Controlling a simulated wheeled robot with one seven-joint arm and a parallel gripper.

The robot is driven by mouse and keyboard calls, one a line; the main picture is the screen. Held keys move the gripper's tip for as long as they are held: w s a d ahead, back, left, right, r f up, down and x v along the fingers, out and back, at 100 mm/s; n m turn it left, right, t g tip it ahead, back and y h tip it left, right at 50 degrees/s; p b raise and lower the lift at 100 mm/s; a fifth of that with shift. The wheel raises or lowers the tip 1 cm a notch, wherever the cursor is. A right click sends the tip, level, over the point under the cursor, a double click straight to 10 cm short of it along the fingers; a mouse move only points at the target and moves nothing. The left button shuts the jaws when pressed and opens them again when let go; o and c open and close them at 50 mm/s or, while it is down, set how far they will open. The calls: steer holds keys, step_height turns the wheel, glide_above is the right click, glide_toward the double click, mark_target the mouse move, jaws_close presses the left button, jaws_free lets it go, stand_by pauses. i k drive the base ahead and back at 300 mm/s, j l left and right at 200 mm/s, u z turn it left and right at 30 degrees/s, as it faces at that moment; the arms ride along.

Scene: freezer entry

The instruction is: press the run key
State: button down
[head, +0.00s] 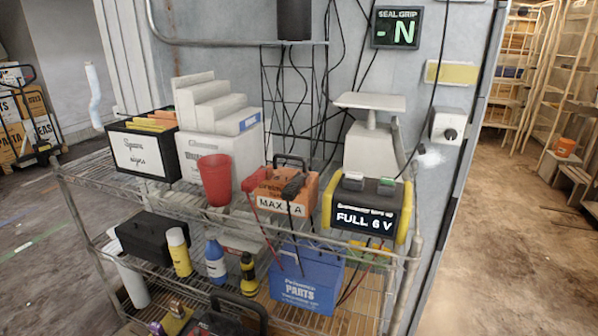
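A yellow and black powered unit (366,212) stands at the right end of the wire shelf's top level. Its front display reads "FULL 6 V", with a smaller line above it too fine to read surely. Two keys sit on its top: a pale key (352,178) at left and a green key (387,184) at right. I cannot read a label on either, so I cannot tell which is the run key. A wall display (397,27) reads "SEAL GRIP" and "-N". My gripper is not in view.
An orange box (285,192) marked "MAX A" with red and black clamps stands left of the unit. A red cup (215,180) is farther left. A white scale-like stand (370,135) is behind the unit. Cables hang nearby. Open floor (510,250) lies at right.

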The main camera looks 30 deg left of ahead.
mark_target(386, 181)
steer(key=i+l+u, duration=0.1)
steer(key=u, duration=0.35)
steer(key=i+l+u, duration=0.15)
steer(key=u, duration=0.3)
steer(key=i+l+u, duration=0.2)
steer(key=u, duration=0.2)
steer(key=i+l+u, duration=0.1)
steer(key=u, duration=0.35)
steer(key=l+u, duration=0.45)
steer(key=i+l+u, duration=0.1)
steer(key=l+u, duration=0.4)
steer(key=i, duration=0.05)
